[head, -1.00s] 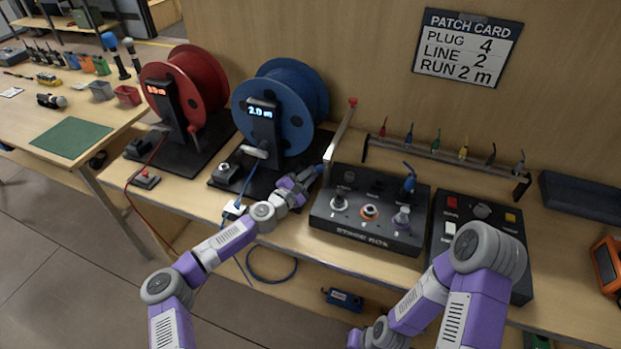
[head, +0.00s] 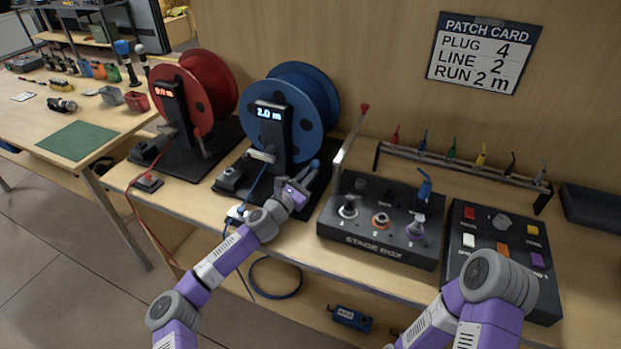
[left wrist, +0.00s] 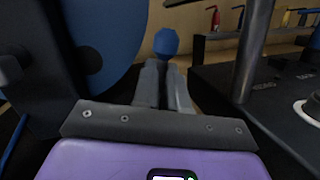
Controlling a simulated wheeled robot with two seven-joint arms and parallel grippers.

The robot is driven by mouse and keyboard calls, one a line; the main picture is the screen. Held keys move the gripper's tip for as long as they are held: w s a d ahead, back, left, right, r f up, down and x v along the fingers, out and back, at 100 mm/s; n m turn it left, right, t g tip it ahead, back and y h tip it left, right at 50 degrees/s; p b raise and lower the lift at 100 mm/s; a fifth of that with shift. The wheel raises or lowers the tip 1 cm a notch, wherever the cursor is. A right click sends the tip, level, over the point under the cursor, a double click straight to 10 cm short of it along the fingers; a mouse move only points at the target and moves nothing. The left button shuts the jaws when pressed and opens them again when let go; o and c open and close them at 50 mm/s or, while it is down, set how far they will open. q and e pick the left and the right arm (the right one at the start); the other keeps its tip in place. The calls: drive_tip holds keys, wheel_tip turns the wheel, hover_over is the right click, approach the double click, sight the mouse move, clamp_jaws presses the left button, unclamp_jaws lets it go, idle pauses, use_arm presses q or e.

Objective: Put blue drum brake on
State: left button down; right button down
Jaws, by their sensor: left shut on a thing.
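The blue drum (head: 300,100) stands on a black base with a lit display reading 2.0 m. A blue knob (head: 315,163), apparently the top of its brake lever, rises beside the drum's lower right. My left gripper (head: 303,183) is shut on the brake lever just below the knob. In the left wrist view the fingers (left wrist: 164,85) close under the knob (left wrist: 166,42), with the drum (left wrist: 105,40) close at left. The lever's lower part is hidden by the gripper. My right gripper is out of view; only its arm shows at lower right.
The stage box (head: 380,243) stands right of my left gripper, with an upright metal post at its left end. The red drum (head: 215,85) is at left. A button panel (head: 500,285) and a rack of coloured plugs (head: 450,170) are farther right.

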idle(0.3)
use_arm(q)
drive_tip(key=c, duration=1.2)
unclamp_jaws()
drive_tip(key=shift+o, duration=0.2)
drive_tip(key=shift+p+v, duration=0.85)
drive_tip(key=shift+v, duration=2.95)
